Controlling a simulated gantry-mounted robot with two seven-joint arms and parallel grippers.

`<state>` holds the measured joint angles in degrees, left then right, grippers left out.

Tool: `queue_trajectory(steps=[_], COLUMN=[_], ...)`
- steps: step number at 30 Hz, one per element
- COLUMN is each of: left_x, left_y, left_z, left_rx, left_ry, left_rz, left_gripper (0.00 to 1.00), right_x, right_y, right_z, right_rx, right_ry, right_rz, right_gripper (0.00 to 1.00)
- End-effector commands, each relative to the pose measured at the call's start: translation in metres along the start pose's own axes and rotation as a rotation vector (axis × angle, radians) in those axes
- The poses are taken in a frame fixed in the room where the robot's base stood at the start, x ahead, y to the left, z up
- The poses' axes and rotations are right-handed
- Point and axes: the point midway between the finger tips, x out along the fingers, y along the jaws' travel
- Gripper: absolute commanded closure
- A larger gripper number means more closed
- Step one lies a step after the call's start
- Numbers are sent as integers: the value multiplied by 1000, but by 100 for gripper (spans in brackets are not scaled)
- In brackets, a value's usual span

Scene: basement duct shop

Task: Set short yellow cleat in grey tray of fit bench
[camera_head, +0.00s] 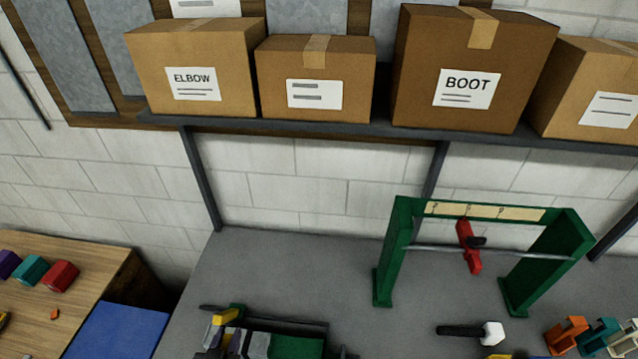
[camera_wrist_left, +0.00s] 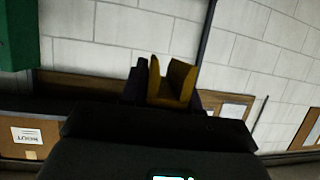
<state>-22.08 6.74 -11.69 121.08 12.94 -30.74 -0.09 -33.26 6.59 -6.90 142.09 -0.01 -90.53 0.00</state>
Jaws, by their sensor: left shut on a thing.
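The short yellow cleat (camera_wrist_left: 172,82) is a small ochre channel, its open side facing away in the left wrist view. My left gripper (camera_wrist_left: 165,95) is shut on it. In the head view a yellow piece (camera_head: 225,316), apparently this cleat, shows at the bottom, left of centre, with my left gripper (camera_head: 228,330) dark and crowded just below it. Right beside it is a dark-rimmed green and grey fixture (camera_head: 297,347), cut off by the lower edge. I cannot tell which part is the grey tray, nor whether the cleat touches it. My right gripper is out of view.
A green rack (camera_head: 390,262) holds a red clamp (camera_head: 468,246) on its bar. A white-headed mallet (camera_head: 490,333) and several coloured clamps (camera_head: 567,336) lie right on the grey bench (camera_head: 290,265). A wooden table (camera_head: 85,262) stands left. The bench between fixture and rack is clear.

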Motion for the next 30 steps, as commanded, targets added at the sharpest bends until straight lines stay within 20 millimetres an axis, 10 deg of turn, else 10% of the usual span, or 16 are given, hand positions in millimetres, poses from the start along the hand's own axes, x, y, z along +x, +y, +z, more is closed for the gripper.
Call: queue_trajectory(steps=[14,30], left_x=[-16,-58], left_y=[18,91], left_z=[-31,-126], left_rx=[29,172], left_ry=[4,10], left_rz=[66,397], left_gripper=[100,100], right_x=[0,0], right_y=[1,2], right_z=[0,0], right_rx=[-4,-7], right_ry=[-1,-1], right_rz=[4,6], right_gripper=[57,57])
